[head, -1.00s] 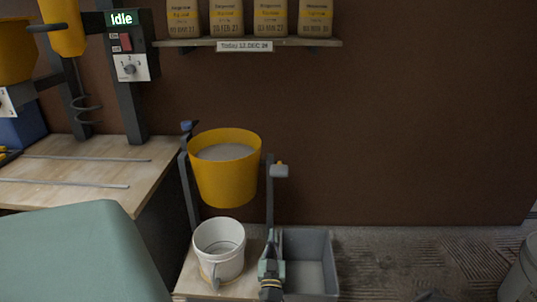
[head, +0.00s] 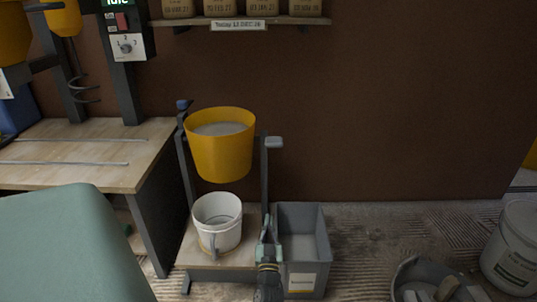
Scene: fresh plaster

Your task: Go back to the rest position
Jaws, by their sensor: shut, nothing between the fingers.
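My gripper (head: 268,226) is at the lower middle of the head view, shut and empty. It appears between the white bucket (head: 217,222) and the grey bin (head: 300,215), overlapping the bin's left edge in the picture. Whether it touches the bin or the stand cannot be told. My wrist comes up from the bottom edge of the picture. The rest position itself is not marked in view.
A yellow bucket (head: 222,155) of grey material hangs in a stand above the white bucket. A wooden bench (head: 90,175) is at left, a shelf (head: 250,21) with bags above. A tub (head: 405,275) and a pale bucket (head: 512,250) stand right.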

